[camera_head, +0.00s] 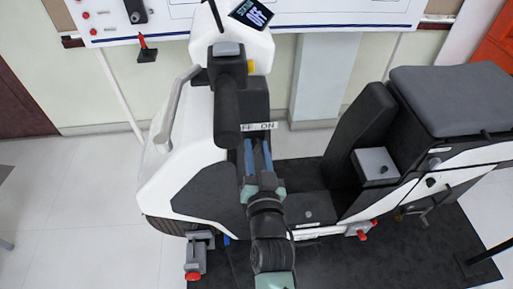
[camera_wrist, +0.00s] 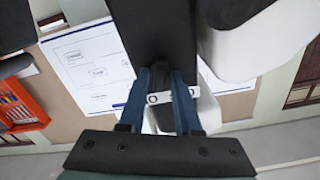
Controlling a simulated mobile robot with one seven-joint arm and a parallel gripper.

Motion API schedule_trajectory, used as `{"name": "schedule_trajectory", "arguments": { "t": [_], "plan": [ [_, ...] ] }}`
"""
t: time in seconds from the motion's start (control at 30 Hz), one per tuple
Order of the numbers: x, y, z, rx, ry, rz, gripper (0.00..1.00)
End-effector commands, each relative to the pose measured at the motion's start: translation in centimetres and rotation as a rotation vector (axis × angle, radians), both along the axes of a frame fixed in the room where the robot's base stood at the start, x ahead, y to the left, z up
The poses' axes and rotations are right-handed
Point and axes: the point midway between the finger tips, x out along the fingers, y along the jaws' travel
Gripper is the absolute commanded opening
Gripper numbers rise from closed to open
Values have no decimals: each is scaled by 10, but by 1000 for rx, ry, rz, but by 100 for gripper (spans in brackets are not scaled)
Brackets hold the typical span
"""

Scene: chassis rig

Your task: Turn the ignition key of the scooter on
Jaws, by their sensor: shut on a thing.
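The scooter (camera_head: 195,130) is white and black and stands upright on a dark mat. A small white OFF/ON label (camera_head: 258,127) is on the dark panel below its handlebar. My gripper (camera_head: 257,143) reaches this panel with its blue fingers just below the label. In the wrist view my gripper (camera_wrist: 161,75) has its two fingers close together under the black handlebar part (camera_wrist: 152,30), with the pale label (camera_wrist: 160,97) showing between them. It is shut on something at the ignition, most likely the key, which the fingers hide. The scooter's display (camera_head: 251,13) reads OFF.
The black handlebar grip (camera_head: 227,105) hangs close over my fingers. The seat (camera_head: 455,98) and a grey box (camera_head: 375,165) are to the right. A white board (camera_head: 330,14) is on the wall behind. Open floor (camera_head: 70,215) lies to the left.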

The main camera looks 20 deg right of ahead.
Motion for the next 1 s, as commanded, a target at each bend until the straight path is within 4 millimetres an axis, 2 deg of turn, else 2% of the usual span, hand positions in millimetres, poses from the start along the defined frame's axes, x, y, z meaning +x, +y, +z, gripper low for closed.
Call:
{"name": "schedule_trajectory", "arguments": {
  "t": [0.6,1.0],
  "plan": [
    [-1,-2,-1,532,-152,-1,0],
    [-1,-2,-2,707,-202,-1,0]
  ]
}}
